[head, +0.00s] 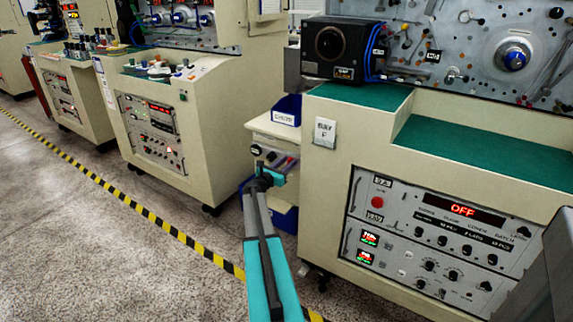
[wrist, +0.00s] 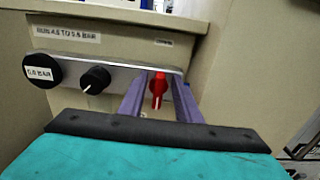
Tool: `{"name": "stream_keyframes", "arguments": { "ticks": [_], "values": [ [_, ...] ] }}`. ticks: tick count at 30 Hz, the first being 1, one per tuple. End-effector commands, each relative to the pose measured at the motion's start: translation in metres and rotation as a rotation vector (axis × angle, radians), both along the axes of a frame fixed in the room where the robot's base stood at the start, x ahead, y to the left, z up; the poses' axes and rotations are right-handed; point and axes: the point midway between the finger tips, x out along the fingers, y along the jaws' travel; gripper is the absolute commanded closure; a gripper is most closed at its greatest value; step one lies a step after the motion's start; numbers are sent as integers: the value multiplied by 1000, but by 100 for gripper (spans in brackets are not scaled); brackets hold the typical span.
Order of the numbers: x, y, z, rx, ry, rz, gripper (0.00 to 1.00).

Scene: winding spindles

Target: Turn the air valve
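The air valve is a red handle (wrist: 158,92) at the right end of a metal strip on a beige box in the wrist view. The handle points down, with a pale line on its lower part. My gripper (wrist: 160,82) has its two purple fingers on either side of the handle, with a small gap showing between them and it. Whether a fingertip touches it I cannot tell. In the head view my gripper (head: 284,166) is at the front of the small beige box (head: 261,124), and it mostly hides the valve.
Left of the valve are a black knob (wrist: 96,79) with a white line and a round gauge (wrist: 41,71) reading 0.0 BAR. A large machine cabinet (head: 325,165) stands close on the right, its display (head: 462,210) showing OFF. A blue bin (head: 287,108) sits on the box.

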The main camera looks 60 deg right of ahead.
Motion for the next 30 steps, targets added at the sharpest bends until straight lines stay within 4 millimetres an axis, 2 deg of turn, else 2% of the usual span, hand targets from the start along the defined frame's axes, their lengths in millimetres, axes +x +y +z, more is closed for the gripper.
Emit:
{"name": "stream_keyframes", "arguments": {
  "ticks": [3, 4, 9, 21, 30],
  "values": [
    [0, 0, 0, 0, 0, 0, 70],
    [0, 0, 0, 0, 0, 0, 73],
    [0, 0, 0, 0, 0, 0, 100],
    [0, 1, -2, 1, -24, 0, 100],
    [-3, 0, -3, -2, -135, 0, 100]
  ]
}}
